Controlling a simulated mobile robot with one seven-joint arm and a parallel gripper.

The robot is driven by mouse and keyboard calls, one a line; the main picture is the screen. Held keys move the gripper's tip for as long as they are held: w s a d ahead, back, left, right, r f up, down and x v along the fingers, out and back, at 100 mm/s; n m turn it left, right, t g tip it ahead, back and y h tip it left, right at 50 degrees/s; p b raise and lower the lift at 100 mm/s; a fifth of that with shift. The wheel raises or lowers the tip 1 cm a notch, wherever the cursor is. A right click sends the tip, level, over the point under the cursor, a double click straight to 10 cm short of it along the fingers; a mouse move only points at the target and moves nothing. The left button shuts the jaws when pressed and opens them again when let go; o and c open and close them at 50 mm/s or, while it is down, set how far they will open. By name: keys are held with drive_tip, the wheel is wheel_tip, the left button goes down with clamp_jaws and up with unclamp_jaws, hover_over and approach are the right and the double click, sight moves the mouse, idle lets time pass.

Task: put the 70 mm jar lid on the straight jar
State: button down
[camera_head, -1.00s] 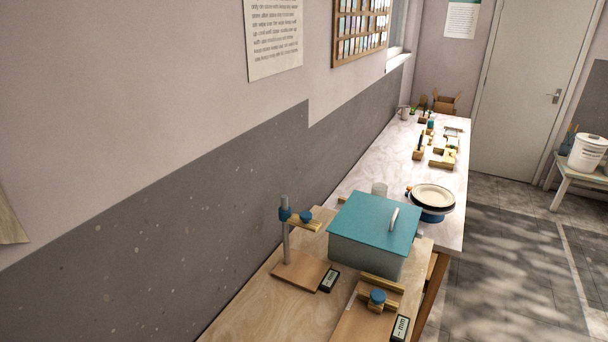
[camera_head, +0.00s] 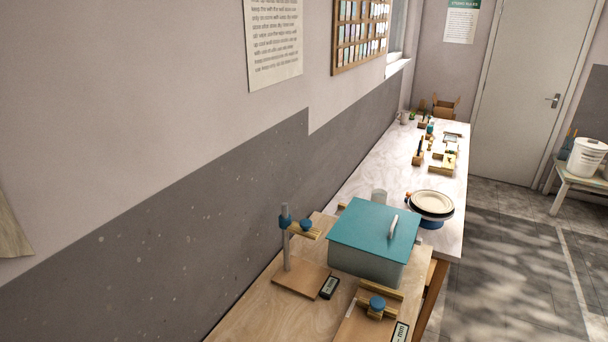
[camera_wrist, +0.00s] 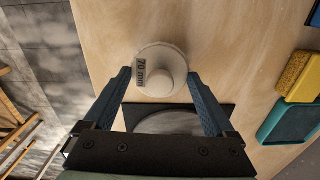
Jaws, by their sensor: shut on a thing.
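The jar lid (camera_wrist: 152,62) is a pale cream disc with a round knob and a "70 mm" label in the wrist view. My gripper (camera_wrist: 158,74) has its two blue fingers on either side of the lid, shut on it. A wooden surface shows behind the lid; I cannot tell the height above it. I cannot pick out the straight jar for sure. My gripper does not show in the head view.
In the head view, a teal-lidded box (camera_head: 372,262), two wooden gauges (camera_head: 300,277) (camera_head: 372,322) and stacked plates (camera_head: 432,202) crowd the near benches.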

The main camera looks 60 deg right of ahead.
drive_tip(key=shift+r, duration=0.3)
wheel_tip(320, 180, up, 5)
drive_tip(key=p, duration=0.5)
drive_tip(key=shift+f, duration=0.1)
